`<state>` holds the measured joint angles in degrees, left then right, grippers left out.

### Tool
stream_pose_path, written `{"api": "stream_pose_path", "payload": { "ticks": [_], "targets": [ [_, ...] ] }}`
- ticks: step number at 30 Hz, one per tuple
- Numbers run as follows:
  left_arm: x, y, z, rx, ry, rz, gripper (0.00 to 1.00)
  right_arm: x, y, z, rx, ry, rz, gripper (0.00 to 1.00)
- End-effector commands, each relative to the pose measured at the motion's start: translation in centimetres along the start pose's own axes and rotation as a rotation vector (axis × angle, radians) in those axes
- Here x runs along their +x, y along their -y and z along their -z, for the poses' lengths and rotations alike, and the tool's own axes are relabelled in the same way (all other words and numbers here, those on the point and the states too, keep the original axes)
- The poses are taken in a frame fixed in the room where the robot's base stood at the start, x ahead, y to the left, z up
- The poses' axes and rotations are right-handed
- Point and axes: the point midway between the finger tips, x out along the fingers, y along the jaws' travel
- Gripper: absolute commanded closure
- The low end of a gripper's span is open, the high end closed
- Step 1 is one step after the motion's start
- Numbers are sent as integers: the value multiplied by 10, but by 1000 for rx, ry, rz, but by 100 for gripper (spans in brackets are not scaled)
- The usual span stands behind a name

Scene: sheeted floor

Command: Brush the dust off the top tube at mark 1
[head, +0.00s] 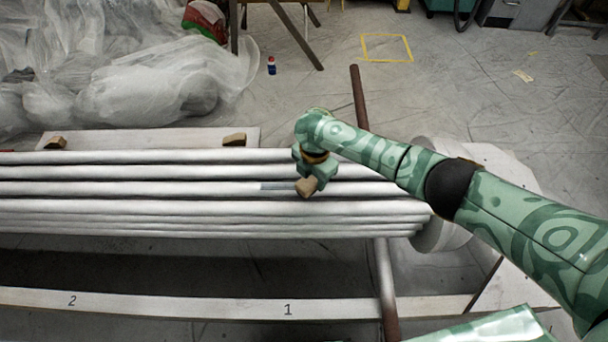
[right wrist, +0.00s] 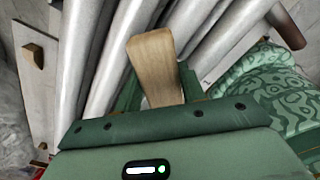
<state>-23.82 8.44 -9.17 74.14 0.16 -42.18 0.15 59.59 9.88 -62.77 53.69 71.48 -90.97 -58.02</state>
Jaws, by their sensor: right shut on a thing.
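Several long pale tubes (head: 150,187) lie side by side across the head view. A short blue-grey strip (head: 277,186) stands out on one of them, just left of my right gripper (head: 308,180). That gripper is shut on a wooden piece (head: 306,188), which looks like a brush handle; no bristles can be made out. The piece is over or against the tubes; I cannot tell whether it touches. In the right wrist view the wooden piece (right wrist: 155,65) stands between the fingers, with tubes (right wrist: 110,60) behind it. Mark 1 (head: 288,310) is on the front board. My left gripper is out of view.
Mark 2 (head: 72,300) is further left on the board. A brown bar (head: 359,95) crosses at the tubes' right end. Wooden blocks (head: 234,139) sit on a pale board behind the tubes. Clear plastic sheeting (head: 150,85) lies back left. Open floor (head: 320,100) lies behind.

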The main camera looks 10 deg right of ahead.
Motion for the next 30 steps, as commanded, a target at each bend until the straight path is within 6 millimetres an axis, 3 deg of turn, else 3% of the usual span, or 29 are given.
{"api": "stream_pose_path", "payload": {
  "ticks": [11,24,30],
  "targets": [
    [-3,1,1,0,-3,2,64,-5,0,0,-1,-1,-5,78],
    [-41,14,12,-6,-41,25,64,-57,-1,0,-1,1,-8,78],
    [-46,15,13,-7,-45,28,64,-63,0,0,-1,-2,-5,78]
  ]
}}
